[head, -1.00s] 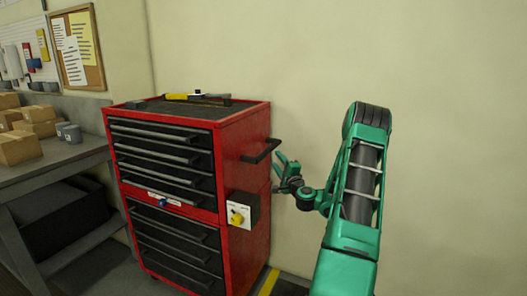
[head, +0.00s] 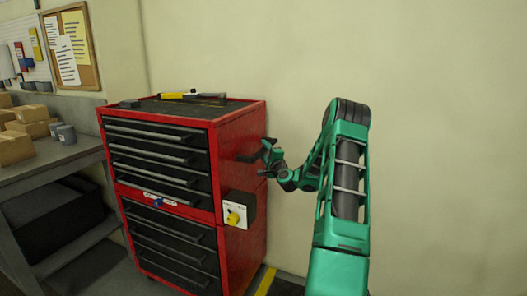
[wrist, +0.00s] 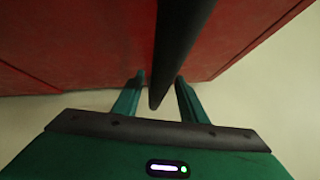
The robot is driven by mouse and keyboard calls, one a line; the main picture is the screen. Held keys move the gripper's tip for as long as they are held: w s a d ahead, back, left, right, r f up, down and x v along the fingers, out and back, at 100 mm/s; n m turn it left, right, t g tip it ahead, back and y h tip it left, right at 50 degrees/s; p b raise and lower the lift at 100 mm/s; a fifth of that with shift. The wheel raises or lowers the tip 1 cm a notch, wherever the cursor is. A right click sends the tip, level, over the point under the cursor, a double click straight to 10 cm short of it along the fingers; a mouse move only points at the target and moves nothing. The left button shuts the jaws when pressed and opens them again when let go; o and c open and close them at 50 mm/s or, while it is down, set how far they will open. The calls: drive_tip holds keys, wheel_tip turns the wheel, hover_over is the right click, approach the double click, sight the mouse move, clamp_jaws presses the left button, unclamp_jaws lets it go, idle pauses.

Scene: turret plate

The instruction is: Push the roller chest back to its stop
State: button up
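The red roller chest (head: 240,150) with black drawers stands left of centre in the head view, near the wall on its right. A dark bar handle (head: 250,157) sticks out from its right side; part of it is hidden by my gripper. My gripper (head: 268,155) is at that handle. In the wrist view, the handle (wrist: 178,45) runs down between the two green fingers (wrist: 160,88), which stand apart on either side of it. I see no clear grip on it. The chest's red side (wrist: 80,50) fills the upper wrist view.
A yellow knob on a white plate (head: 233,216) sits on the chest's side. Tools (head: 190,95) lie on top. A grey bench (head: 45,165) with boxes stands at left. A yellow floor line (head: 266,281) runs by the chest's base. The wall (head: 430,110) is bare at right.

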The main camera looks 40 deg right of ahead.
clamp_jaws()
drive_tip(key=shift+w+a+r, duration=0.1)
drive_tip(key=shift+w+a, duration=0.25)
drive_tip(key=shift+w, duration=0.35)
drive_tip(key=shift+c, duration=0.6)
unclamp_jaws()
drive_tip(key=shift+w, duration=0.1)
drive_tip(key=shift+o, duration=0.6)
